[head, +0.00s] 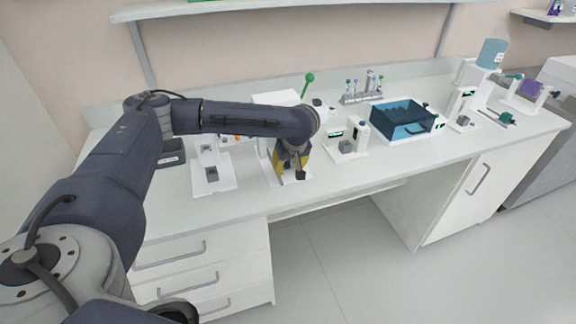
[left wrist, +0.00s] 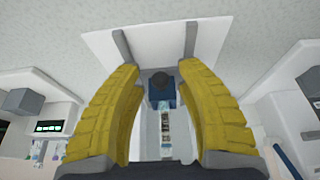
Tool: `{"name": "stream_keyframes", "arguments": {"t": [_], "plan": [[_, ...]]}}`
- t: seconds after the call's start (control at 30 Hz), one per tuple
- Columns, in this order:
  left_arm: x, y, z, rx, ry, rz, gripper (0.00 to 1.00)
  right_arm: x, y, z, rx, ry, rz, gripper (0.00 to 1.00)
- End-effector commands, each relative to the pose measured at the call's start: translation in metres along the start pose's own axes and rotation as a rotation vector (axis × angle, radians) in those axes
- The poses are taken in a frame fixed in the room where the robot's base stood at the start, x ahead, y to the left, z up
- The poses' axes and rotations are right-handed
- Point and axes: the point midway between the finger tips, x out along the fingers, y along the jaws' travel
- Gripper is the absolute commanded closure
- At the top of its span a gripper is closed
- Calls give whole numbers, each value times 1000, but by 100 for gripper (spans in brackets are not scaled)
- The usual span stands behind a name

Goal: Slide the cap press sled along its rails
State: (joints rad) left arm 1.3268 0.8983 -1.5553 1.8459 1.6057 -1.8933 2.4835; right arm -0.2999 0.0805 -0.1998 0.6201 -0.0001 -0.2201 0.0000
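The cap press sled (left wrist: 161,92), a blue block with a dark round knob, shows in the left wrist view between my yellow fingers. Two grey rails (left wrist: 191,42) run over a white base plate (left wrist: 155,42) beyond it. My left gripper (left wrist: 158,74) is open, with one finger on each side of the sled; gaps show between the fingers and the sled. In the head view my left gripper (head: 291,163) hangs low over the press on the bench and hides most of it, including the sled. My right gripper is in neither view.
On the bench (head: 190,212), a white device (head: 212,175) stands left of the press. A green-knobbed lever (head: 307,82) rises behind. The bench's front strip is clear.

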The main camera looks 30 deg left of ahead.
Motion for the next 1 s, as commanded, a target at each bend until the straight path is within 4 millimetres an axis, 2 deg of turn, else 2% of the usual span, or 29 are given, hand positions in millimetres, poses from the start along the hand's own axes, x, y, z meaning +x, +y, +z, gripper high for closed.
{"name": "stream_keyframes", "arguments": {"t": [0.27, 0.43, 0.8, 1.0], "plan": [[0, 0, 0, 0, 0, 0, 59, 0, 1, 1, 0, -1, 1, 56], [-10, 0, 0, 0, 0, 1, 59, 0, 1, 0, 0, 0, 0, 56], [-72, 0, -1, 2, 2, 2, 59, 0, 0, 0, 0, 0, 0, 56], [-99, 0, 0, 1, 2, 1, 59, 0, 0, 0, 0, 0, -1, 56]]}}
